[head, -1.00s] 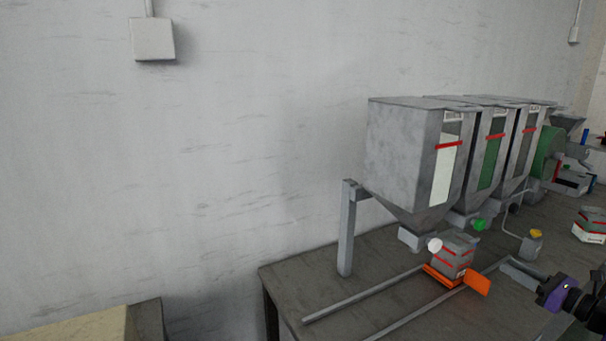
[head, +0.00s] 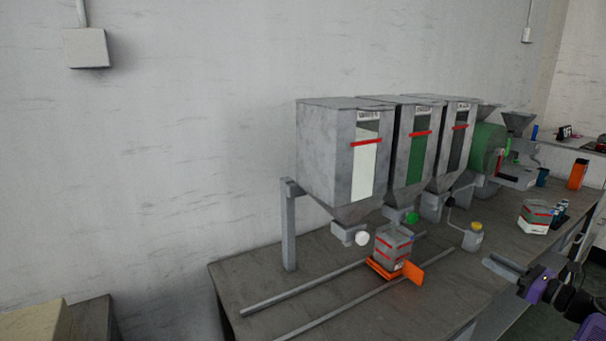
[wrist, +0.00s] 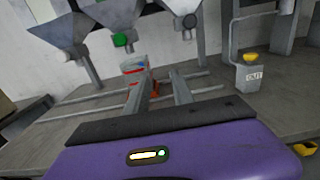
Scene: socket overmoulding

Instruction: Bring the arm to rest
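My gripper (head: 503,267) is at the lower right of the head view, over or just in front of the bench's front edge. Its two grey fingers also show in the wrist view (wrist: 162,86), apart with a gap between them and nothing held. The purple wrist body (wrist: 170,150) fills the bottom of the wrist view. The bench (head: 330,265) lies in front of me. My gripper is to the right of a grey box with red bands (head: 392,247), which sits on an orange carrier (head: 413,273) on two rails.
Several grey hoppers (head: 325,150) stand along the back of the bench. A pale box (head: 32,325) is at the lower left.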

